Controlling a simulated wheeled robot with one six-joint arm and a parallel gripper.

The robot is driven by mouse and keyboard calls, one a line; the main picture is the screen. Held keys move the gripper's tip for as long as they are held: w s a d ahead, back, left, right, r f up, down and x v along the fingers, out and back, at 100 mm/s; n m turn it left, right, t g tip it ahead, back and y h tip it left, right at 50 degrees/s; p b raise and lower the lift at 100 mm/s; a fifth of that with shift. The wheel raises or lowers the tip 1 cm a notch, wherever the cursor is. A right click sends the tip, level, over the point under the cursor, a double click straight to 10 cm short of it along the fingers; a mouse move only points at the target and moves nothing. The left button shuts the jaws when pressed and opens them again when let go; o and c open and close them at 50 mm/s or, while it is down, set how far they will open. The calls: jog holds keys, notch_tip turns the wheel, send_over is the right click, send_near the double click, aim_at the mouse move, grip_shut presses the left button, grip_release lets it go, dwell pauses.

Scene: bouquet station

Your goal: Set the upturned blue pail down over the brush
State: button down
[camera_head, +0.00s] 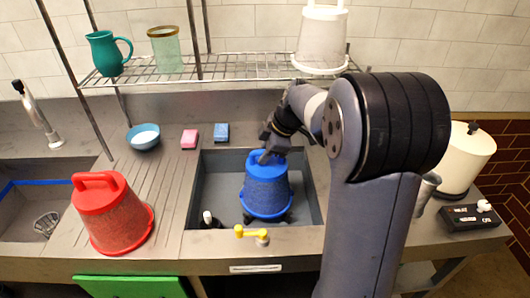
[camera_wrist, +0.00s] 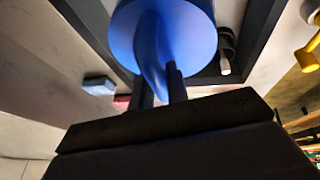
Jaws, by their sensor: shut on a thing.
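The upturned blue pail (camera_head: 266,190) is in the right-hand grey basin, its wide rim down and its handle on top. My gripper (camera_head: 270,155) is shut on the handle from above. In the wrist view, the fingers (camera_wrist: 168,88) close on the handle, with the round blue pail (camera_wrist: 193,35) behind it. Dark bits show under the pail's rim; I cannot tell whether they are the brush or whether the rim touches the basin floor. A dark item with a white end (camera_head: 210,219) lies at the basin's front left, outside the pail; it also shows in the wrist view (camera_wrist: 226,58).
A red upturned pail (camera_head: 110,217) stands on the drainboard to the left. A yellow-handled tap (camera_head: 252,235) is at the basin's front edge. Pink (camera_head: 189,139) and blue (camera_head: 221,132) sponges and a bowl (camera_head: 143,137) lie behind. A wire shelf (camera_head: 230,67) spans above.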

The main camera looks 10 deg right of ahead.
jog(key=shift+f+b, duration=0.65)
jog(key=shift+f, duration=0.25)
jog(key=c, duration=1.3)
grip_release()
jog(key=shift+r, duration=0.1)
jog(key=v, duration=1)
jog(key=shift+d+r, duration=0.15)
jog(key=shift+r, duration=0.15)
jog(key=shift+s+f, duration=0.1)
jog(key=shift+f, duration=0.05)
